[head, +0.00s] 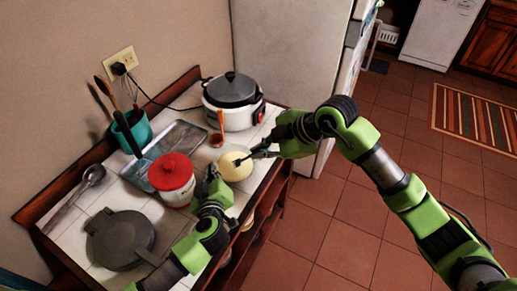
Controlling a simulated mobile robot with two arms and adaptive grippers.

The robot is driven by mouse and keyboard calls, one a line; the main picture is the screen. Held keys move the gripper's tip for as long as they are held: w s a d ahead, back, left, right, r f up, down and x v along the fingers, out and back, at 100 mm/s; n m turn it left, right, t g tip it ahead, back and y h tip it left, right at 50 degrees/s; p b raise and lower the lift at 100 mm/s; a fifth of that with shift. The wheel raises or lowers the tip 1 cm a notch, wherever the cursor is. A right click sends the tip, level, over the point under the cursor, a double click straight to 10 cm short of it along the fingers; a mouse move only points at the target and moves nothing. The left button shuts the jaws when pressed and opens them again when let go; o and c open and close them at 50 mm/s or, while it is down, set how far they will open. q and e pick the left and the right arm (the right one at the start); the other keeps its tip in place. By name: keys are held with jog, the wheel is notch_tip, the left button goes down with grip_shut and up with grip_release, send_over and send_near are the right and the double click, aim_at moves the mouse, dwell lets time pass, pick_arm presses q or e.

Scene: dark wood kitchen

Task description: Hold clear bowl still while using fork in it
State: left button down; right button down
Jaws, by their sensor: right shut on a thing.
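A small round bowl (235,174) with pale cream contents stands near the front edge of the tiled counter; whether its wall is clear is too small to tell. My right gripper (262,152) comes in from the right and is shut on a dark fork (242,160). The fork's tines reach over the cream contents; whether they touch is unclear. My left gripper (214,177) is at the bowl's left side, close to its rim. Its fingers are small and partly hidden, so whether they touch or grip the bowl cannot be told.
A white jar with a red lid (171,172) stands left of my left gripper. A dark round pan (120,239) and ladle (93,176) lie left.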

pick_arm(q)
jog(key=shift+a, duration=0.1)
pick_arm(e)
jog(key=shift+r, duration=3.7)
notch_tip(320, 180, up, 4)
pick_arm(q)
jog(key=c, duration=2.2)
grip_release()
